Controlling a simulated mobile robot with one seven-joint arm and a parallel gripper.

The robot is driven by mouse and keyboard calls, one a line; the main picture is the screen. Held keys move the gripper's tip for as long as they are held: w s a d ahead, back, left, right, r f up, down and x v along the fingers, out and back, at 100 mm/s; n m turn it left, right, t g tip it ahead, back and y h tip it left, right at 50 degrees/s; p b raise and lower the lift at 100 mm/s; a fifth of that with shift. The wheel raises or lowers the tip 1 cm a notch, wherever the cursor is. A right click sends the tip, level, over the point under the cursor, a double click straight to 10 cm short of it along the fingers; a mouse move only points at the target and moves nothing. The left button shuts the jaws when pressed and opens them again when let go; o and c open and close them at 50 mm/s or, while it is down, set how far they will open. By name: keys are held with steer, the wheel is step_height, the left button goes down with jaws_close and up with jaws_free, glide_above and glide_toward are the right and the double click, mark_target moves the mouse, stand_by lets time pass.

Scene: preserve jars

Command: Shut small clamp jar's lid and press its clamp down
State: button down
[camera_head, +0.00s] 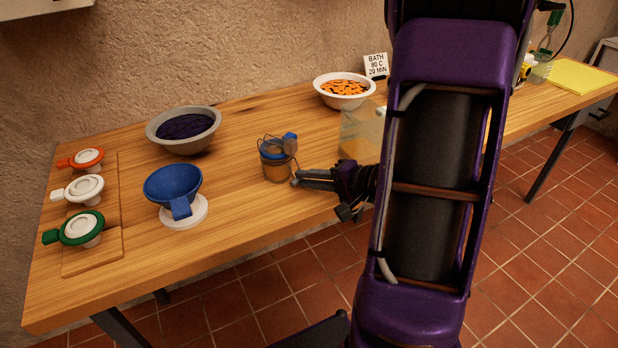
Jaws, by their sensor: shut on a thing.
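The small clamp jar (277,170) stands on the wooden table near the front edge, with brownish contents. Its blue lid (271,150) is at the mouth; whether it lies fully flat I cannot tell. Thin wire loops and a grey piece with a blue tab (290,137) stick up above the rim, so the clamp looks raised. My gripper (297,180) reaches in from the right, low at the jar's right side, with its fingers nearly level. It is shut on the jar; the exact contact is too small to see.
A blue funnel (173,184) on a white base and a grey bowl (184,128) of dark fruit stand left. Several coloured lidded pieces sit on boards at far left. A white bowl (343,91) of orange pieces stands behind. A clear container (358,135) is partly hidden by my arm.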

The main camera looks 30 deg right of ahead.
steer(key=c, duration=1.1)
jaws_free()
steer(key=shift+c, duration=0.2)
